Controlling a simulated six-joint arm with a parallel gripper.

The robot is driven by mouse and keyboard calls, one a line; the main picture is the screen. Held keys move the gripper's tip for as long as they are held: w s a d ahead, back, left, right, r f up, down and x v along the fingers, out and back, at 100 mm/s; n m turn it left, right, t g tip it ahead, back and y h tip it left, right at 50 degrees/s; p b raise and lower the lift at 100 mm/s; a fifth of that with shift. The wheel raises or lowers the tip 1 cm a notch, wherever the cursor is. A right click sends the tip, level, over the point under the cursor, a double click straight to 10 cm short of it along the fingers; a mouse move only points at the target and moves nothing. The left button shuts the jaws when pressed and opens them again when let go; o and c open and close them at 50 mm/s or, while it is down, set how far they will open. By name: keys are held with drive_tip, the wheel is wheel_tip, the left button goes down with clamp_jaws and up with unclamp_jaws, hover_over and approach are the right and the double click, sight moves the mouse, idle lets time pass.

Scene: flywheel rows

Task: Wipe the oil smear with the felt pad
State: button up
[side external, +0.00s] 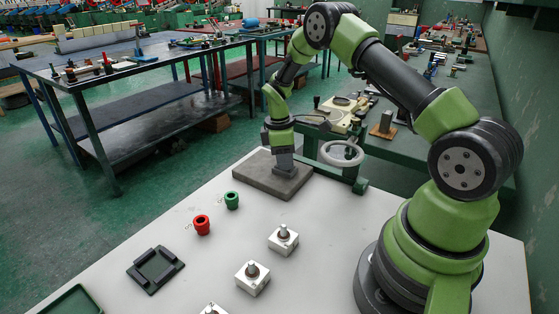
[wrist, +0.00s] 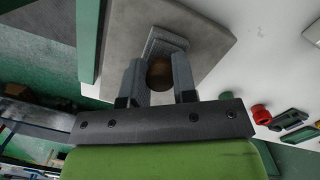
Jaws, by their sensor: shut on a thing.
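My gripper (side external: 283,152) is low over a grey slab (side external: 262,181) at the far end of the white table. In the wrist view my gripper (wrist: 159,72) is shut on a brown round knob. The knob belongs to what looks like the felt pad (wrist: 166,41), a grey block whose edge shows beyond the fingers. The pad is at the slab (wrist: 213,32); I cannot tell whether it touches it. In the side view the pad is hard to tell from the fingers. I cannot make out the oil smear in either view.
White blocks with knobs (side external: 283,240) (side external: 252,278) and a dark tray (side external: 155,269) are nearer. A handwheel (side external: 341,153) stands close to the slab's right.

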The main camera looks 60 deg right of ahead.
drive_tip(key=a, duration=0.4)
drive_tip(key=shift+a, duration=0.1)
wheel_tip(320, 180, up, 8)
idle(0.5)
idle(0.5)
